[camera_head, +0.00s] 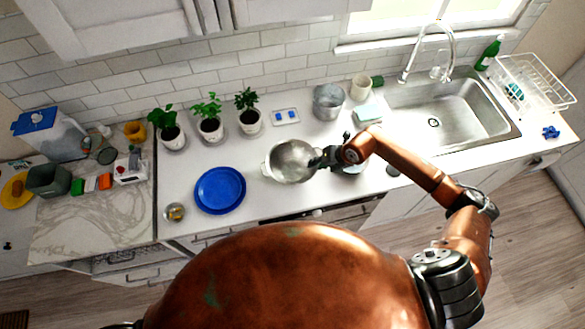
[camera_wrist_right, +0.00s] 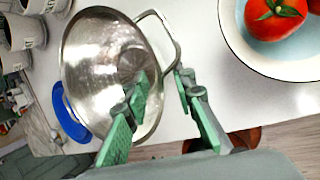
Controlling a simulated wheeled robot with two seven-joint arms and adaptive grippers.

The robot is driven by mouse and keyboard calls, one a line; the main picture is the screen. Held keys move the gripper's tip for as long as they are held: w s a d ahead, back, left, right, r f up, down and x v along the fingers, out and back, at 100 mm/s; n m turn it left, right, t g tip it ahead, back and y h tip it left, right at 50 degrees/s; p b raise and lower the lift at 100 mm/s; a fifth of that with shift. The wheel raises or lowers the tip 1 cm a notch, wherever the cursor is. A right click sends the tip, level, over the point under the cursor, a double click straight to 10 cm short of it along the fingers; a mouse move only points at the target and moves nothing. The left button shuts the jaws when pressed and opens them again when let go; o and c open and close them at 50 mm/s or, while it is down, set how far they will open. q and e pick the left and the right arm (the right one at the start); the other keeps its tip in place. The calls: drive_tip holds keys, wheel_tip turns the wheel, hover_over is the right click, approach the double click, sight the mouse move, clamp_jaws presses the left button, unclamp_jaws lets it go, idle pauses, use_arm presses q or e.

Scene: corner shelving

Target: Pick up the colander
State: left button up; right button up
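The colander (camera_head: 292,161) is a shiny metal bowl on the white counter, right of the blue plate. In the right wrist view the colander (camera_wrist_right: 105,55) shows its open inside and a wire loop handle on its rim. My right gripper (camera_head: 326,157) is at the colander's right side. In the right wrist view its green-padded fingers (camera_wrist_right: 163,82) are apart, one over the bowl and one outside the rim near the handle. Whether either finger touches the colander I cannot tell. My left gripper is not in view.
A blue plate (camera_head: 220,190) lies left of the colander, with a small can (camera_head: 175,212) beyond it. Potted plants (camera_head: 210,127) and a metal pot (camera_head: 328,102) stand behind. A plate with tomatoes (camera_wrist_right: 278,18) is close to my right gripper. The sink (camera_head: 440,115) is at right.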

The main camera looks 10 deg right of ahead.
sight(307, 168)
drive_tip(key=p+x, duration=0.1)
drive_tip(key=x, duration=0.5)
drive_tip(key=shift+c, duration=0.4)
clamp_jaws()
